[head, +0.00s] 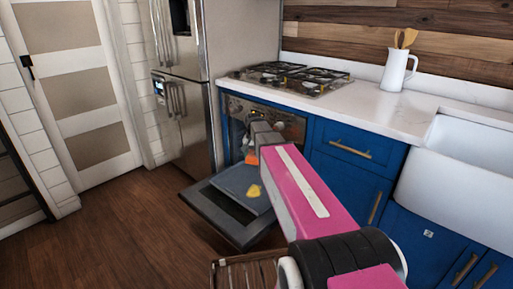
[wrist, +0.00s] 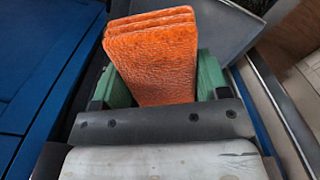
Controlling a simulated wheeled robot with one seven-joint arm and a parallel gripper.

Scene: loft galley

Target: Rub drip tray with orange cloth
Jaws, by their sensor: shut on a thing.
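The orange cloth (wrist: 150,55) is a folded, textured block held between the green fingers of my gripper (wrist: 155,88) in the wrist view. In the head view a bit of the cloth (head: 251,158) shows below my gripper, in front of the oven opening. A flat grey tray (head: 232,182), which looks like the drip tray, lies over the open oven door with a yellow patch (head: 254,191) on it. The cloth is over or near the tray's inner end; I cannot tell whether they touch. My arm hides part of the tray's right side.
The dark oven door (head: 215,213) hangs open, low over the wooden floor (head: 110,230). Blue cabinets (head: 340,175) stand to the right and a steel fridge (head: 190,95) to the left. The hob (head: 285,78) and a white jug (head: 396,72) are above. The floor at left is clear.

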